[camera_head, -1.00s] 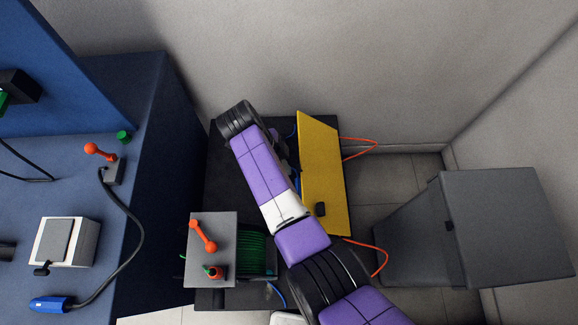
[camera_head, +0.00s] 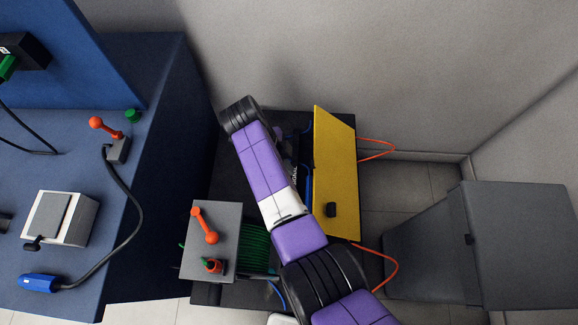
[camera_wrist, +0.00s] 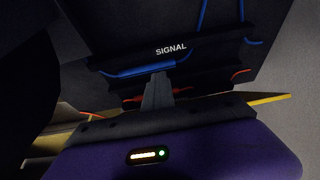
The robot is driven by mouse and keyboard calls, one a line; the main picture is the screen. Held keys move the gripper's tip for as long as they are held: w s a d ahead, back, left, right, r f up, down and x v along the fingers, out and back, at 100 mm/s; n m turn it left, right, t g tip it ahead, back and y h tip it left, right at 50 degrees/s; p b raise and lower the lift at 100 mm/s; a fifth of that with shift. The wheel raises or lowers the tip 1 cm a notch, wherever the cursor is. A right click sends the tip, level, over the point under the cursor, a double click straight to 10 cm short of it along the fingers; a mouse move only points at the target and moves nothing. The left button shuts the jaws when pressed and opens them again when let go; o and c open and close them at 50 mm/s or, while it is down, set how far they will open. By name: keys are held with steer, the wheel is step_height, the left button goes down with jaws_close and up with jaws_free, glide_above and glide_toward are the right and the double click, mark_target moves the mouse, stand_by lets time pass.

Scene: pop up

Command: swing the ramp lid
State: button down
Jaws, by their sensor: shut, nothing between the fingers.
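A thin yellow edge (camera_wrist: 270,99), likely the lid's, shows at the right in the wrist view. My gripper (camera_wrist: 157,88) is shut and empty, in front of a dark part marked SIGNAL (camera_wrist: 171,49) with a blue cable (camera_wrist: 140,72). In the head view my arm lies over the box and hides most of the gripper. I cannot tell whether the gripper touches the lid.
Orange cable loops (camera_head: 376,148) stick out right of the lid. A grey block with an orange lever (camera_head: 205,226) and a green coil (camera_head: 256,248) stand at the box's front. A blue bench (camera_head: 70,170) is at left, a dark grey case (camera_head: 520,245) at right, a wall behind.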

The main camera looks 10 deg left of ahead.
steer(key=a+f+b, duration=0.2)
steer(key=f+b, duration=0.1)
steer(key=a+f+b, duration=0.1)
steer(key=b, duration=0.1)
steer(key=shift+s+f, duration=0.25)
steer(key=shift+s, duration=0.05)
steer(key=c, duration=1.7)
jaws_free()
steer(key=p+v, duration=0.1)
steer(key=v, duration=0.6)
steer(key=shift+a+r, duration=0.15)
steer(key=shift+r, duration=0.2)
